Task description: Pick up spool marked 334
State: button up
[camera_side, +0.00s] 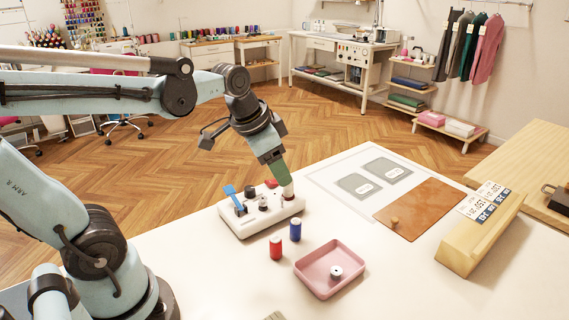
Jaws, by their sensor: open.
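A red spool (276,247) and a blue spool (295,229) stand upright on the white table in front of a white device (245,227). Another small spool-like piece (336,272), white with a dark centre, is in the pink tray (312,287). No number can be read on any of them, so I cannot tell which is marked 334. My gripper (287,191) points down over the right end of the white device, behind the blue spool. It is open; its fingertips are small here, and a dark red piece shows just below them. I cannot tell whether they touch it.
The white device carries a blue lever (233,197) and dark knobs. To the right lie grey pads (358,186), a brown board (420,208) with a small knob, and a wooden block (480,235) with printed labels. The table front right is clear.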

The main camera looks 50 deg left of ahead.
aim_at(290, 190)
jog(key=w+a+m+g+h, duration=0.1)
jog(key=w+a+m+g, duration=0.3)
jog(key=w+a+m, duration=0.3)
jog(key=shift+n, duration=0.5)
jog(key=f, duration=0.4)
jog(key=w+f, duration=0.1)
jog(key=f, duration=0.6)
jog(key=shift+w+d+f, duration=0.25)
jog(key=shift+d+f, duration=0.05)
jog(key=shift+f, duration=0.1)
grip_shut()
